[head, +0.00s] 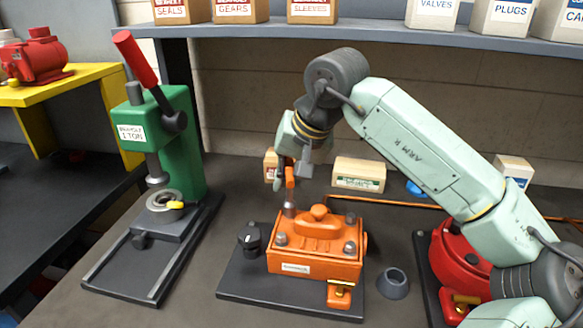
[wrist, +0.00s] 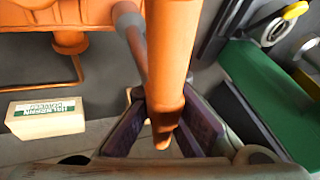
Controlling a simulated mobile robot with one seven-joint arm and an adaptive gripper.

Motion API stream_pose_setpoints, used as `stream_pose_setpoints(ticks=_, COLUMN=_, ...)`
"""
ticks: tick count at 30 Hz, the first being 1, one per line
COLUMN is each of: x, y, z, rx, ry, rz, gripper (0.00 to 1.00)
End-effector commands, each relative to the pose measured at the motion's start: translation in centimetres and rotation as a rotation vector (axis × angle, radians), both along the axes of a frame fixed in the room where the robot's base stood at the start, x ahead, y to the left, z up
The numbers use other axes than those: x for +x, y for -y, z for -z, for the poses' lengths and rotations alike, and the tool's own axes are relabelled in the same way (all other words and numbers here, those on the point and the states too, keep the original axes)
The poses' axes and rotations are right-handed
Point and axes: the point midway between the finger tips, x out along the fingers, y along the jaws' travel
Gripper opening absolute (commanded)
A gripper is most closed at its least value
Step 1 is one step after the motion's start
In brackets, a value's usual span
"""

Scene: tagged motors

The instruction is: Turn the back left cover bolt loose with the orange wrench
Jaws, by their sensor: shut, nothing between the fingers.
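The orange wrench (head: 290,178) stands roughly upright at the back left corner of the orange motor cover (head: 318,227). Its grey lower end (head: 290,208) sits over the back left bolt, which is hidden. Grey bolts show at the front left (head: 281,239) and front right (head: 350,247) of the cover. My gripper (head: 279,182) points down beside the wrench handle, shut and holding nothing. In the wrist view the orange handle (wrist: 171,60) crosses in front of my gripper (wrist: 164,118) and hides its fingertips.
A green press (head: 180,140) stands left. A black knob (head: 249,238) and a grey ring (head: 393,283) flank the motor. A labelled box (head: 358,174) sits behind it, and a red motor (head: 455,262) is at right under my arm. A shelf (head: 370,32) runs above.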

Motion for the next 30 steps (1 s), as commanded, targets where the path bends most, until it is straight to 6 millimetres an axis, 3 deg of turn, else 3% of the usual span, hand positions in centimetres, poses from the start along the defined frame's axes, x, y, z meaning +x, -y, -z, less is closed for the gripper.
stream_pose_setpoints(ticks=6, x=-0.6, y=-1.1, z=0.0, rx=0.005, ry=-0.003, rz=-0.39, gripper=0.0)
stream_pose_setpoints(ticks=10, x=-1.0, y=-1.3, z=-0.1, rx=0.002, ry=-0.002, rz=-0.558, gripper=0.0)
stream_pose_setpoints(ticks=19, x=-0.8, y=-1.0, z=0.1, rx=-0.005, ry=0.001, rz=-0.452, gripper=0.0)
stream_pose_setpoints(ticks=30, x=-0.8, y=-1.0, z=-2.1, rx=-0.005, ry=0.0, rz=-0.444, gripper=0.0)
